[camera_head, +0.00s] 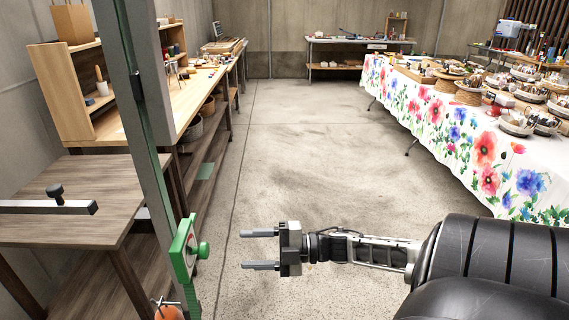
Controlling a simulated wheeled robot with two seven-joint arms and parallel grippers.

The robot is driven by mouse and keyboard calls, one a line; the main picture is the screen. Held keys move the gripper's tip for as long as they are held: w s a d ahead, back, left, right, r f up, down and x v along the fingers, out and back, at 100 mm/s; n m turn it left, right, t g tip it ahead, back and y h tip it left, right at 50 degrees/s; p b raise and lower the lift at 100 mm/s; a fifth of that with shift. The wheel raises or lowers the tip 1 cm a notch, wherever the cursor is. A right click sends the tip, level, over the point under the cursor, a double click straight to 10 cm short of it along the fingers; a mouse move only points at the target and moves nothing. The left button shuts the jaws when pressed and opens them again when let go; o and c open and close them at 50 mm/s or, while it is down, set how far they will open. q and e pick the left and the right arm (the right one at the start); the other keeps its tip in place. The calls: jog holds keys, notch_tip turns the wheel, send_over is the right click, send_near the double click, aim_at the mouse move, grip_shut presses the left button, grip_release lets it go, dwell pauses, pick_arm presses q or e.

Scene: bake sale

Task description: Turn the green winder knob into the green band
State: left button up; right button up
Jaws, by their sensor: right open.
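The green winder knob (203,250) sticks out to the right from a green housing (181,252) on a tall grey post (148,150) at the left. Small red and white marks show on the housing; I cannot make out the green band. My right gripper (244,250) comes in from the right, level with the knob. Its two fingers are apart, one above the other, and point left toward the knob. A gap separates the fingertips from the knob, and nothing is between the fingers. My left gripper is not in view.
A brown table (100,180) with a grey bar (45,207) stands left of the post. An orange object (167,313) shows below the housing. A flower-cloth table (470,150) loaded with bowls is at the right. The concrete floor (300,150) between is clear.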

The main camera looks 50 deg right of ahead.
jog(key=v, duration=0.7)
jog(key=shift+s+d, duration=0.25)
jog(key=shift+d, duration=0.05)
jog(key=w+a+f+m+h, duration=0.2)
jog(key=a+f+m+h, duration=0.6)
jog(key=a+m+h, duration=0.3)
jog(key=s+a+r+m+g, duration=0.3)
jog(key=s+a+m+g, duration=0.65)
jog(key=s, duration=0.45)
jog(key=w+a+f+n+t+y, duration=0.1)
jog(key=w+a+f+t+y, duration=0.1)
jog(key=w+a+f+t, duration=0.4)
jog(key=shift+w+a, duration=0.2)
jog(key=shift+w, duration=0.1)
